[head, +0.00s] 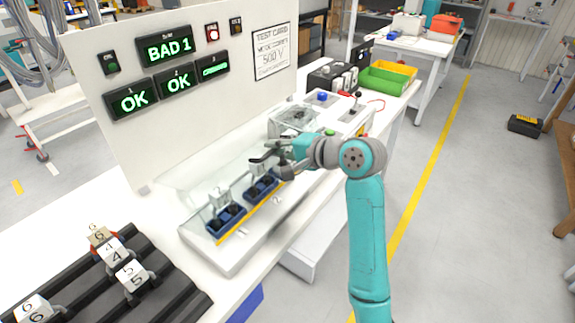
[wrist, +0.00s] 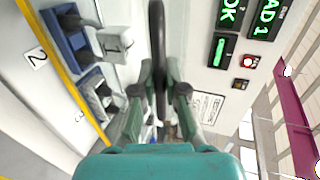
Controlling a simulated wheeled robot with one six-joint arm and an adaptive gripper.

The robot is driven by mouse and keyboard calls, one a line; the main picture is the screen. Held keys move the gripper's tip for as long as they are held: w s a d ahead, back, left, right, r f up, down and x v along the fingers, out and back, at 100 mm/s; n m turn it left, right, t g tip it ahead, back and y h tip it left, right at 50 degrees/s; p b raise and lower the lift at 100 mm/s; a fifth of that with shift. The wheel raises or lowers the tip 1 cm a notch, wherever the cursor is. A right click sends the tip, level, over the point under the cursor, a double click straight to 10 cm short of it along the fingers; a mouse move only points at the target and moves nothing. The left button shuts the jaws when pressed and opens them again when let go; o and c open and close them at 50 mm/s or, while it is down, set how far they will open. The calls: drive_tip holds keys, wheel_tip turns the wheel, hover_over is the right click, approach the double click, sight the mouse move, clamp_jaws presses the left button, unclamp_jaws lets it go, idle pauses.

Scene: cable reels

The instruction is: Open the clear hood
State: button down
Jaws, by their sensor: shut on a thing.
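The clear hood (head: 185,183) is a see-through cover on the white test bench, in front of the upright panel. It appears raised behind the row of blue sockets (head: 226,218), but its exact tilt is hard to tell. My gripper (head: 268,157) is at the hood's upper side, above the sockets. In the wrist view, my gripper (wrist: 160,82) has its two fingers closed on a dark bar (wrist: 157,35), which looks like the hood's handle. Parts of the hood near the gripper are hidden by the arm.
The panel (head: 130,130) shows BAD 1 and OK signs and a lit red lamp (head: 212,33). Numbered blocks (head: 113,252) sit on a dark rack at the lower left. Green and yellow bins (head: 385,78) stand farther back.

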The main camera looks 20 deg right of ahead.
sight(263, 138)
drive_tip(key=shift+g+h, duration=0.5)
drive_tip(key=shift+g, duration=0.1)
drive_tip(key=w+a+r, duration=0.2)
drive_tip(key=w+r, duration=0.1)
drive_tip(key=shift+a, duration=0.25)
drive_tip(key=w+a+r, duration=0.1)
drive_tip(key=w+a, duration=0.1)
drive_tip(key=w, duration=0.1)
drive_tip(key=w+a+r, duration=0.1)
drive_tip(key=w+a, duration=0.1)
drive_tip(key=w+a+r, duration=0.1)
drive_tip(key=w+a, duration=0.1)
drive_tip(key=w, duration=0.1)
drive_tip(key=shift+w, duration=0.3)
drive_tip(key=w+a+f+g+h, duration=0.2)
drive_tip(key=w+a, duration=0.4)
drive_tip(key=w, duration=0.3)
drive_tip(key=shift+a+f+g+h, duration=0.25)
drive_tip(key=shift+f+g+h, duration=0.2)
drive_tip(key=shift+g, duration=0.45)
drive_tip(key=shift+w, duration=0.1)
drive_tip(key=c, duration=1.5)
unclamp_jaws()
